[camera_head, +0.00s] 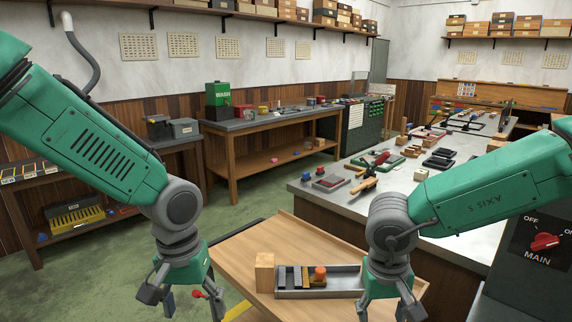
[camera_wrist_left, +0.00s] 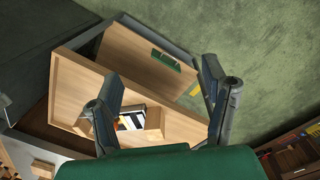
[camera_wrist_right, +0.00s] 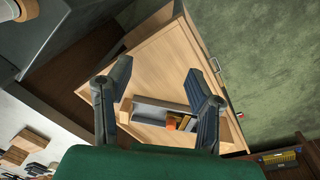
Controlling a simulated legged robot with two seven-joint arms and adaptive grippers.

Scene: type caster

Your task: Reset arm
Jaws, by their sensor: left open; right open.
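My left gripper (camera_head: 192,298) hangs pointing down at the left of the wooden table, over the green floor side. It is open and empty, and its spread fingers also show in the left wrist view (camera_wrist_left: 165,95). My right gripper (camera_head: 388,302) hangs pointing down over the right end of the grey metal tray. Its fingers are apart with nothing between them in the right wrist view (camera_wrist_right: 157,95). The tray (camera_head: 338,281) lies on the wooden tabletop (camera_head: 240,247) and holds dark and light strips and an orange-red piece (camera_head: 319,273). My right gripper partly hides the tray's right end.
A wooden block (camera_head: 264,273) stands at the tray's left end. A grey-topped bench (camera_head: 400,185) with tools and small trays stands behind and right. A switch panel (camera_head: 543,240) is at far right. Another workbench (camera_head: 270,122) stands at the back. Green floor (camera_head: 120,275) is open at left.

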